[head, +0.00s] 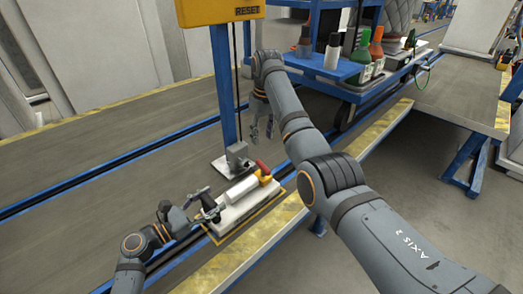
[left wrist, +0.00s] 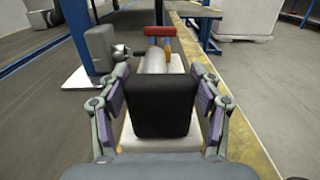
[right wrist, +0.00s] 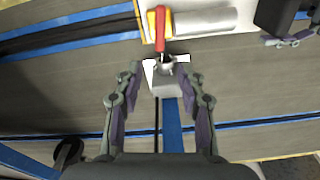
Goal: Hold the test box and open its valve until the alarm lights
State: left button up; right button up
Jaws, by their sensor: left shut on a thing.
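The test box has a white base (head: 228,216), a silver cylinder (head: 240,190), a yellow valve body (right wrist: 151,24) and a red valve handle (head: 263,168). The handle lies crosswise to the cylinder; it also shows in the left wrist view (left wrist: 155,31). My left gripper (head: 206,206) is shut on the box's black block (left wrist: 165,100). My right gripper (head: 262,133) is open and empty above the valve end. In the right wrist view, the red handle (right wrist: 160,32) lies beyond its fingertips. No lit alarm shows.
A grey detector-like unit (head: 237,153) with a round nose stands beside the valve at the foot of a blue post (head: 226,95). A yellow RESET panel (head: 215,10) tops the post. A blue cart (head: 340,68) with bottles stands behind. The grey track surface (head: 100,185) is clear.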

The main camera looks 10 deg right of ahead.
jog(key=t, duration=0.1)
jog(key=t+y, duration=0.1)
jog(key=t, duration=0.1)
send_near(263, 165)
jog(key=x, duration=0.8)
jog(key=shift+f, duration=0.3)
grip_shut()
